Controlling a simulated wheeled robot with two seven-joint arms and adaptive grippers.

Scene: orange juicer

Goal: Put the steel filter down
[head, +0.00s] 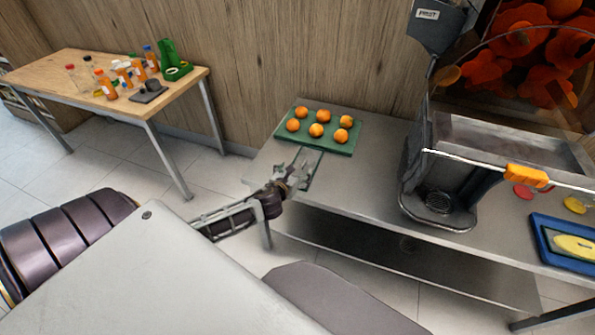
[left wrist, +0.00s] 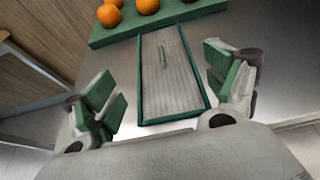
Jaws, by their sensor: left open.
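The steel filter (left wrist: 170,75) is a flat ribbed metal panel with a green rim and a small handle in its middle. In the left wrist view it lies flat on the steel table, next to a green tray of oranges. My left gripper (left wrist: 165,100) is open, with one green-padded finger on each side of the filter and apart from it. In the head view my left gripper (head: 298,172) is over the table's left end and partly covers the filter (head: 316,160). My right gripper is not in view.
The green tray (head: 286,132) holds several oranges behind the filter. A juicer (head: 437,165) stands to the right on the steel table (head: 365,182), and a blue tray (head: 540,238) lies further right. A wooden table (head: 60,68) with bottles stands at the left.

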